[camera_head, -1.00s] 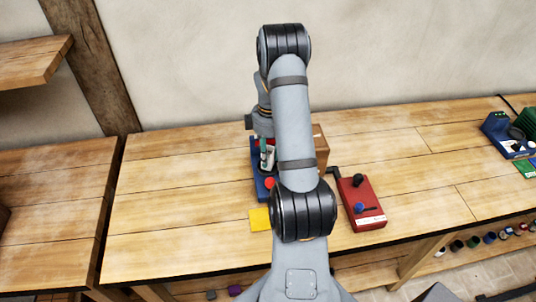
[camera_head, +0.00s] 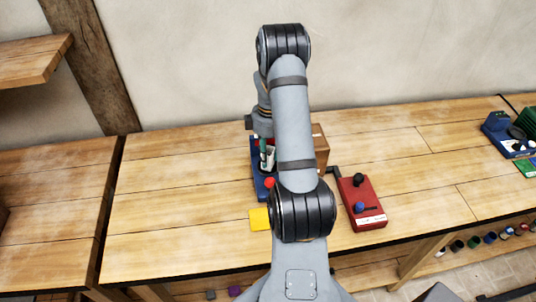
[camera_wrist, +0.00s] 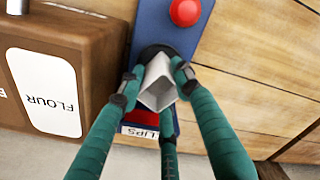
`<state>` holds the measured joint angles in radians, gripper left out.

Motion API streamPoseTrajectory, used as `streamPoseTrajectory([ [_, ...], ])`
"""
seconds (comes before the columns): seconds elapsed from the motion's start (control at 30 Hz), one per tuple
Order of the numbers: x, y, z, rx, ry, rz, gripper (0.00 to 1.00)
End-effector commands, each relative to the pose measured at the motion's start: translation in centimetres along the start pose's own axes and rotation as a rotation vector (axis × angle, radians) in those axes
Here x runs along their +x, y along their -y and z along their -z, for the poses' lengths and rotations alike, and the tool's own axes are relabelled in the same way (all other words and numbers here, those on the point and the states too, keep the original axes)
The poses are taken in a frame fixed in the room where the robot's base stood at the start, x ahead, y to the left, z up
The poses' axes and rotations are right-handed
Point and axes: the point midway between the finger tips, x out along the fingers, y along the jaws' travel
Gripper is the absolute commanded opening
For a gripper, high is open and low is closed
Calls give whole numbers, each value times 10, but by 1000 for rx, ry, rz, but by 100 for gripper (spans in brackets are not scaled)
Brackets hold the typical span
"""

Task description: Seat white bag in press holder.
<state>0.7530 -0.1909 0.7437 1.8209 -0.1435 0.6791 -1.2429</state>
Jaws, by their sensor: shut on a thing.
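The white bag (camera_wrist: 158,88) is between the green fingers of my gripper (camera_wrist: 157,78) in the wrist view; the gripper is shut on it. The bag also shows as a small white shape (camera_head: 268,160) in the head view, partly hidden by my arm. The blue press (camera_wrist: 165,25) lies beneath, with a red button (camera_wrist: 185,11). Its dark round holder (camera_wrist: 151,52) shows around the bag's far edge. The bag is over or in this holder; I cannot tell how deep it sits. The bag's lower end is hidden.
A brown box labelled FLOUR (camera_wrist: 55,75) stands close beside the press. In the head view, a red device (camera_head: 360,202) with knobs is to the right and a yellow square (camera_head: 260,219) lies in front of the press. The left part of the table is clear.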

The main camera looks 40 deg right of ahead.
Motion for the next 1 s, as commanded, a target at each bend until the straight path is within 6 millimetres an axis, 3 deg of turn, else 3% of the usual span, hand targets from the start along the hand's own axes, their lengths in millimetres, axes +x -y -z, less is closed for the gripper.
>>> streamPoseTrajectory([
  [0.43,10,0,0,0,0,0,0],
  [0.47,9,0,0,0,0,0,35],
  [0.57,9,0,0,0,0,0,40],
  [1.0,1,0,0,0,0,-1,41],
])
